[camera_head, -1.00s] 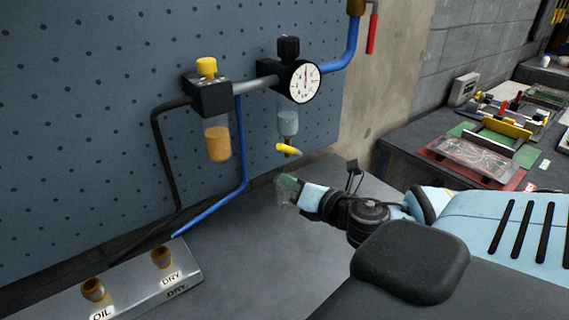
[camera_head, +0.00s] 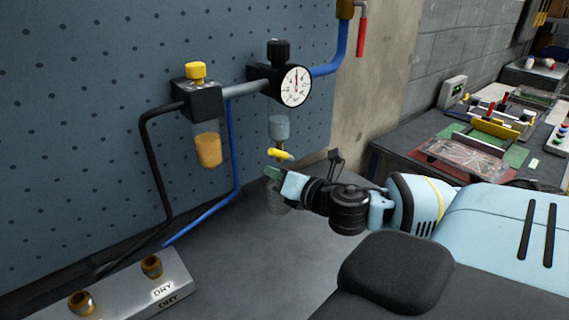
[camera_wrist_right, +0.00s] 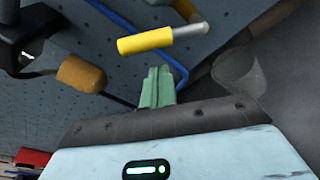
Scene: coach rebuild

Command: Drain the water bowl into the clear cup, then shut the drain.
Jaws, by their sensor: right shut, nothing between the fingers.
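The water bowl (camera_head: 279,128) is a clear, bluish bowl under the gauge. The yellow drain handle (camera_head: 279,154) sits at its bottom and points sideways; it also shows in the right wrist view (camera_wrist_right: 145,40). The clear cup (camera_head: 277,201) stands on the bench below the drain, partly hidden by my right gripper; it also shows in the right wrist view (camera_wrist_right: 240,72). My right gripper (camera_head: 272,172) is shut and empty, its green fingertips (camera_wrist_right: 158,72) together just short of the yellow handle. I cannot tell the water level. My left gripper is out of view.
An amber bowl (camera_head: 208,150) hangs to the left under a yellow-capped black block (camera_head: 203,100). Blue and black hoses run down the pegboard. A metal fitting block (camera_head: 130,294) stands at the front left. A cluttered bench (camera_head: 400,140) is to the right. Bare bench top lies around the cup.

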